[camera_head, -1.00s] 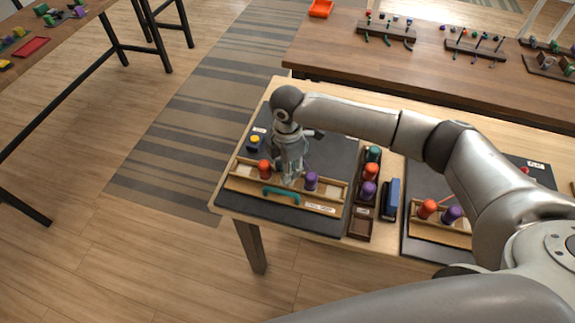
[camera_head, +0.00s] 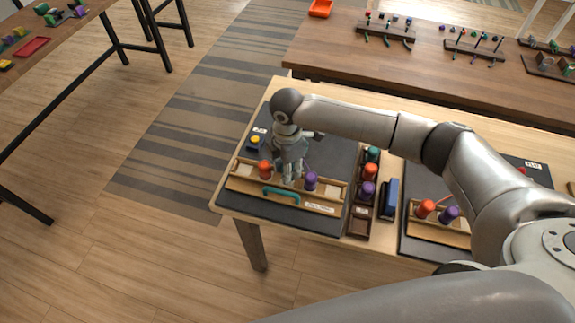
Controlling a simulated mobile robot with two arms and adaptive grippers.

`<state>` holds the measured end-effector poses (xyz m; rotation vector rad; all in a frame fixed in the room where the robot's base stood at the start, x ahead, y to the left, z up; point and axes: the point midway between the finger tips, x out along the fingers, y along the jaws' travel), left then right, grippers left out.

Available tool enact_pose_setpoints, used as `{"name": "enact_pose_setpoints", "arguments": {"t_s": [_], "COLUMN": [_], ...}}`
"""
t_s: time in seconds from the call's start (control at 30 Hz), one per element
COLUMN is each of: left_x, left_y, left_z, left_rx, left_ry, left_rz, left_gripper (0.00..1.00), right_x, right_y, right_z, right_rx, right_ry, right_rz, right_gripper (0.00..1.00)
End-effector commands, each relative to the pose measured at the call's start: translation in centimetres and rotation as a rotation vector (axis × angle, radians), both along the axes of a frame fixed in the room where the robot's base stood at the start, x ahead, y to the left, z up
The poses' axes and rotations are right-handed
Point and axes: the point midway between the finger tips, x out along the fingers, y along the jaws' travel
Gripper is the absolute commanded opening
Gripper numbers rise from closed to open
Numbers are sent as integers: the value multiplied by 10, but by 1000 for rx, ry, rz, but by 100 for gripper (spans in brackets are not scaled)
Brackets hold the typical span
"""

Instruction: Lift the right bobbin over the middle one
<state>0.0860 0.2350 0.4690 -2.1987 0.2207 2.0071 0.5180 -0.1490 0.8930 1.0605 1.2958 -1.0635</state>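An orange bobbin (camera_head: 265,168) stands at the left of a wooden tray (camera_head: 240,186) on the left dark mat. A purple bobbin (camera_head: 311,181) stands at the right of the same tray. My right gripper (camera_head: 291,180) points down between them, nearer the purple one. Its fingers are small and partly merged with the tray, so I cannot tell whether they are open or hold anything. No middle bobbin shows clearly; the gripper covers that spot. A teal curved piece (camera_head: 282,194) lies along the tray's front. My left gripper is not in view.
Right of the mat, a dark rack (camera_head: 359,226) holds teal, orange and purple bobbins. A blue block (camera_head: 389,198) lies beside it. A second tray with orange (camera_head: 425,208) and purple (camera_head: 449,215) bobbins is farther right. A yellow-topped blue piece (camera_head: 255,143) sits at the mat's back left.

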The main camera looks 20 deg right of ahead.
Motion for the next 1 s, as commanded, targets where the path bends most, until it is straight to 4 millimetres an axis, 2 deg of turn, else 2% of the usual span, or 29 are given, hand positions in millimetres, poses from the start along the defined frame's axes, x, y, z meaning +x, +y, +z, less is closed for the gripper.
{"name": "enact_pose_setpoints", "arguments": {"t_s": [0.47, 1.0], "left_x": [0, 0], "left_y": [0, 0], "left_z": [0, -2], "left_rx": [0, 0], "left_ry": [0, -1], "left_rz": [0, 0], "left_gripper": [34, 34], "right_x": [0, 0], "right_y": [0, 0], "right_z": [-2, -12], "right_rx": [1, 1], "right_ry": [-1, -1], "right_rz": [0, -1], "right_gripper": [6, 6]}}
